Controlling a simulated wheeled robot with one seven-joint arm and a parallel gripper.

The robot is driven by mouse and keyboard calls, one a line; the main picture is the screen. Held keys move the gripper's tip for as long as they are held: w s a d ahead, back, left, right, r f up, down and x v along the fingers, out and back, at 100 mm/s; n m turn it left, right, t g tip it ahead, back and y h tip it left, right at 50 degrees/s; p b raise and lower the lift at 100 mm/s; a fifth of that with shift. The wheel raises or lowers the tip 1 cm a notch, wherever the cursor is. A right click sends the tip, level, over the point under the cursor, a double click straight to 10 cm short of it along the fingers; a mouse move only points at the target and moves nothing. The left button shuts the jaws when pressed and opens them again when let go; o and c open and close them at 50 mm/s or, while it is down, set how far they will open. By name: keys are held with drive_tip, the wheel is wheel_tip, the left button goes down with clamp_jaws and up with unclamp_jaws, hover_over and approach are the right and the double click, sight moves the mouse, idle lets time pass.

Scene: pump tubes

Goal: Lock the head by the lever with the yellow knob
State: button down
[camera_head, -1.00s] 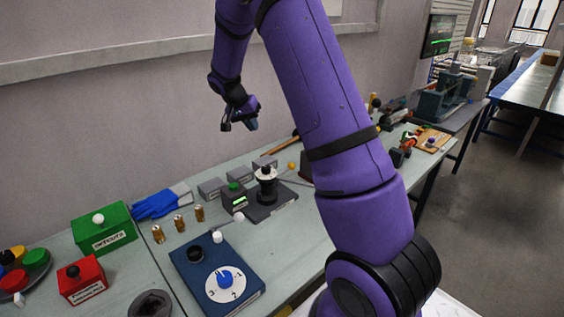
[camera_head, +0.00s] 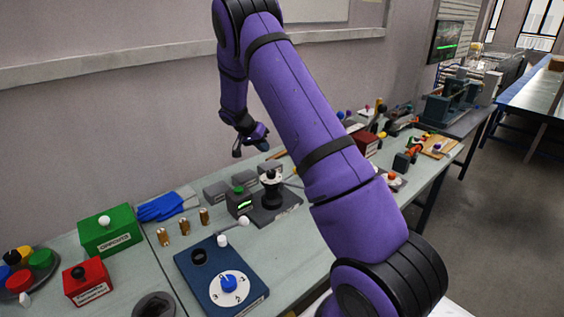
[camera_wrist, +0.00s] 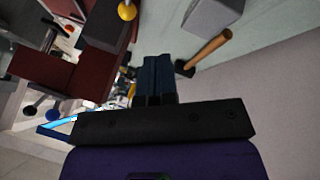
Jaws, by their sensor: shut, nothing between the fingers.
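The pump head (camera_head: 271,172), black with a pale ring, stands upright on a dark base plate (camera_head: 285,207) on the bench. A thin rod (camera_head: 292,184) runs from it to the right, behind my arm. My gripper (camera_head: 258,138) hangs above and behind the head, touching nothing. In the wrist view its blue fingers (camera_wrist: 158,72) are shut and empty.
A grey box with a green button (camera_head: 239,199) stands left of the head. A blue panel with a dial (camera_head: 215,250) lies in front. A wooden-handled tool (camera_wrist: 208,52) lies near the wall. A dark red block (camera_wrist: 45,75) is left of my fingers in the wrist view.

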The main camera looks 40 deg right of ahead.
drive_tip(key=x, duration=0.9)
drive_tip(key=shift+s+d+f, duration=0.1)
drive_tip(key=shift+f, duration=0.25)
drive_tip(key=shift+s+d+f, duration=0.25)
drive_tip(key=shift+s+d, duration=0.4)
drive_tip(key=shift+s, duration=0.25)
drive_tip(key=shift+s+d+f, duration=0.2)
drive_tip(key=shift+s+d, duration=0.3)
drive_tip(key=shift+s, duration=0.2)
